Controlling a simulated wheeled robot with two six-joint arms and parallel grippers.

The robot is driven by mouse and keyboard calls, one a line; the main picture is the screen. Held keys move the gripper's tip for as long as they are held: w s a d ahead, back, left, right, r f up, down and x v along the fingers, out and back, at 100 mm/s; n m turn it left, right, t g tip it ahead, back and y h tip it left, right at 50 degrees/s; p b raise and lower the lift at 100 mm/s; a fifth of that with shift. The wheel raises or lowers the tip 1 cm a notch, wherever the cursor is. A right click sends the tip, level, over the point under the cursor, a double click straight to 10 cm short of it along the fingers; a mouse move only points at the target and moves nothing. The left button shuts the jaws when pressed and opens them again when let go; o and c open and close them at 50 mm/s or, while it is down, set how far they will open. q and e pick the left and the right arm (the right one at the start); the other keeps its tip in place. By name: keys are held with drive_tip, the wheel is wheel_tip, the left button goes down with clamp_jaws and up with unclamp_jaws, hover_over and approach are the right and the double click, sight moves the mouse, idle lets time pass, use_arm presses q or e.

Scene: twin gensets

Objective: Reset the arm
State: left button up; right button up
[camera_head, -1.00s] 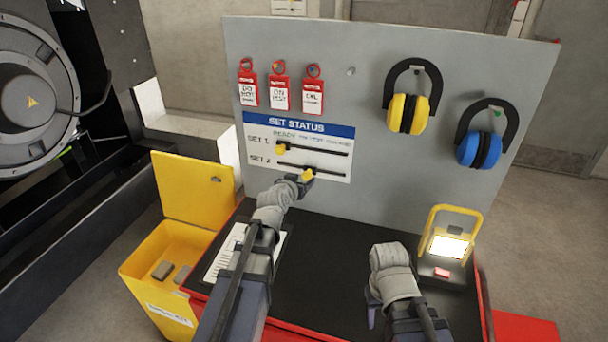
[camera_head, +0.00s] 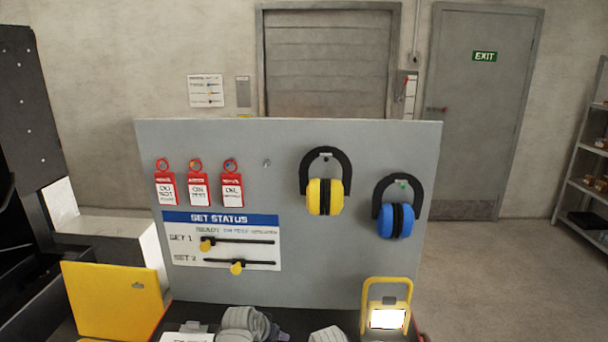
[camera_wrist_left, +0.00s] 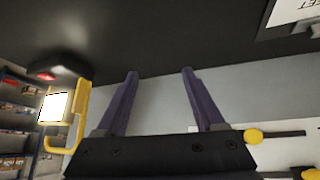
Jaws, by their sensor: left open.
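My left gripper (camera_wrist_left: 159,74) shows in the left wrist view with its two dark fingers apart and nothing between them. In the head view, only grey parts of my two arms show at the bottom edge; the right gripper is not visible. The set status panel (camera_head: 221,219) is on the grey board. Its SET 1 yellow knob (camera_head: 207,245) is at the left end of its slot, under READY. The SET 2 yellow knob (camera_head: 237,268) is around the middle of its slot. No gripper touches either knob.
Three red tags (camera_head: 198,189) hang on the board (camera_head: 300,262), with yellow earmuffs (camera_head: 325,196) and blue earmuffs (camera_head: 396,221) to their right. A lit work lamp (camera_head: 388,318) stands at lower right. A yellow box lid (camera_head: 112,298) stands at lower left.

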use_arm(q)
drive_tip(key=s+d+f+g+y, duration=0.1)
drive_tip(key=s+g, duration=0.1)
drive_tip(key=s, duration=0.3)
drive_tip(key=s+d+f+g+y, duration=0.1)
drive_tip(key=s+g, duration=0.1)
drive_tip(key=s, duration=0.4)
drive_tip(key=s+d+f+g+y, duration=0.1)
drive_tip(key=s+f+g, duration=0.1)
drive_tip(key=s, duration=0.3)
drive_tip(key=shift+s+d+m+g, duration=0.3)
drive_tip(key=shift+s+d+m, duration=0.05)
drive_tip(key=shift+s+m, duration=0.05)
drive_tip(key=shift+s+y, duration=0.3)
drive_tip(key=shift+s, duration=0.15)
drive_tip(key=shift+a, duration=0.1)
drive_tip(key=shift+w, duration=0.1)
